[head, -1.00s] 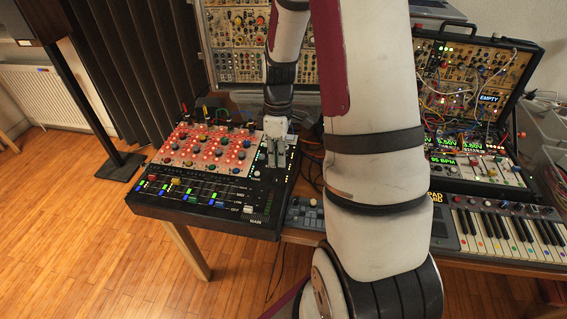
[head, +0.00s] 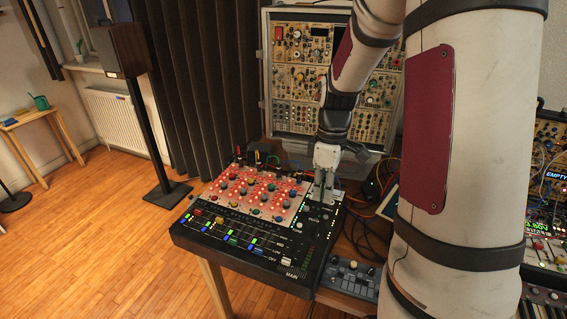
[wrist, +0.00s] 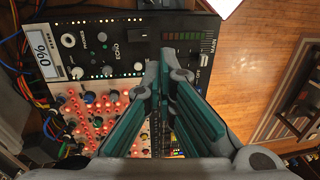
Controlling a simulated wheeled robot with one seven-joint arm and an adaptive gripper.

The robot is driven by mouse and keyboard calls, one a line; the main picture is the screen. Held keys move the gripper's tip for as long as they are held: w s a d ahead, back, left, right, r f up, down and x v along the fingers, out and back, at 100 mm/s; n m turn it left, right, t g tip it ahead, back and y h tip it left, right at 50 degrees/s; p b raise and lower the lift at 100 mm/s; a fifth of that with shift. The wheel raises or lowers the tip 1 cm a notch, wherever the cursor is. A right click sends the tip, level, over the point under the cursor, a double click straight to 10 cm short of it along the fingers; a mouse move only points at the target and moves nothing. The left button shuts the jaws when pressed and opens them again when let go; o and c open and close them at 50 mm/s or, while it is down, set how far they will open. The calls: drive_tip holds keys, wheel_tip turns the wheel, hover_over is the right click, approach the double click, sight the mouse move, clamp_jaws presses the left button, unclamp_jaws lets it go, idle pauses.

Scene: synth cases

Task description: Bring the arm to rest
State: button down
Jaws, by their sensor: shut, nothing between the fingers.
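My arm reaches down from the upper right in the head view. My gripper (head: 326,198) points down at the right part of a black mixer (head: 300,248) with a red-lit knob panel. In the wrist view my gripper (wrist: 163,68) has its two green-sided fingers converging at the tips, shut, with nothing between them. The mixer also shows there, beyond the fingers, with its echo section (wrist: 112,48). I cannot tell how far the tips are from its surface.
A small grey controller (head: 350,278) lies right of the mixer, near cables (head: 372,205). A modular rack (head: 300,90) stands behind. A speaker on a stand (head: 122,50) is at left.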

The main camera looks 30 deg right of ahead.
drive_tip(key=s+a+r+m+t+h, duration=0.1)
drive_tip(key=s+a+r, duration=0.1)
drive_tip(key=a+r, duration=0.25)
drive_tip(key=s+a+r+m+t, duration=0.1)
drive_tip(key=s+a+r+m, duration=0.1)
drive_tip(key=s+a+r, duration=0.3)
drive_tip(key=s+a+r+m+t, duration=0.3)
drive_tip(key=s+a+r, duration=0.3)
drive_tip(key=s, duration=0.3)
drive_tip(key=shift+r+m, duration=0.5)
drive_tip(key=shift+m, duration=0.3)
drive_tip(key=shift+s, duration=0.1)
